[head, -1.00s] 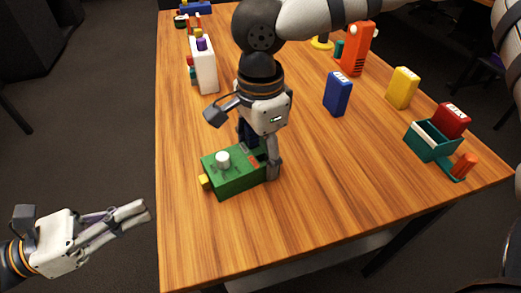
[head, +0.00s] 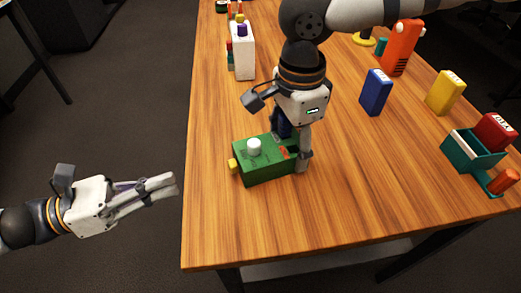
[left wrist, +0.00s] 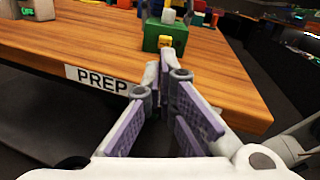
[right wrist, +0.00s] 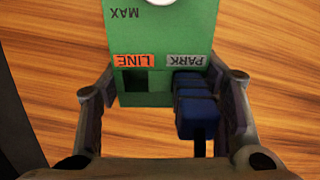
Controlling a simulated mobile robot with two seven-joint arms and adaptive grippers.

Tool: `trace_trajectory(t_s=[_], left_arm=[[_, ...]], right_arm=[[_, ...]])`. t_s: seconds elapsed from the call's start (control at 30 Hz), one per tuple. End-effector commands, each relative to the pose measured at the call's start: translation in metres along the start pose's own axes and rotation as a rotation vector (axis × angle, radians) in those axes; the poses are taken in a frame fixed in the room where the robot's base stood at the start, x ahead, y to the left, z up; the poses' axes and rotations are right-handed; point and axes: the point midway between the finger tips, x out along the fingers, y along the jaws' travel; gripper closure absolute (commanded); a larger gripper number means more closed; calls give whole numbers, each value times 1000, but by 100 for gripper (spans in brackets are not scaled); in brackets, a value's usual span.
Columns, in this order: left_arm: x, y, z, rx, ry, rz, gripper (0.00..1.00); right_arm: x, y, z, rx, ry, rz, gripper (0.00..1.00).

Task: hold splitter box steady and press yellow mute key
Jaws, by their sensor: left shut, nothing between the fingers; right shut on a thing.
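The green splitter box (head: 262,172) sits near the table's left edge, with a white knob (head: 254,146) on top. Its yellow key (head: 233,166) sticks out of the left end and also faces the left wrist view (left wrist: 165,41). My right gripper (head: 290,148) is shut on the box's right end, one finger on each side.
A white box (head: 242,52) stands farther back on the left. A blue box (head: 376,92), a yellow box (head: 445,92), an orange object (head: 403,48) and a teal holder (head: 472,152) stand to the right. The front of the table is clear.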

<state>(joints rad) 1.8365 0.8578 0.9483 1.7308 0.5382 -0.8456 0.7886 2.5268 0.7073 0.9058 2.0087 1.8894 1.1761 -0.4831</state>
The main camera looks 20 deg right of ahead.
Motion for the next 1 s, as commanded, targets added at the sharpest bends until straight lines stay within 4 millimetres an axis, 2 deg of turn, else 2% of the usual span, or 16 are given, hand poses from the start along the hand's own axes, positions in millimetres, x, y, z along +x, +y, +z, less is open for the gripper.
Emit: trace_trajectory(t_s=[0.07, 0.13, 0.23, 0.3, 0.4, 0.5, 0.63, 0.87, 1.0], left_arm=[[6, 12, 13, -141, 19, 76, 100], [11, 26, 24, -388, 44, 198, 100], [11, 37, 31, -810, 70, 398, 100], [6, 34, 28, -1084, 82, 534, 100], [-4, 20, 18, -1392, 92, 705, 100], [-13, 7, 9, -1576, 98, 825, 100], [-17, 1, 4, -1652, 97, 880, 100], [-17, 1, 4, -1652, 97, 880, 100], [-11, 1, 3, -1650, 102, 878, 100]], right_arm=[[0, 0, 0, 0, 0, 0, 74], [0, 0, 0, 0, 0, 0, 74], [0, 0, 0, 0, 0, 0, 74], [0, 0, 0, 0, 0, 0, 74], [0, 0, 0, 0, 0, 0, 74], [0, 0, 0, 0, 0, 0, 74], [0, 0, 0, 0, 0, 0, 74], [0, 0, 0, 0, 0, 0, 74], [0, 0, 0, 0, 0, 0, 74]])
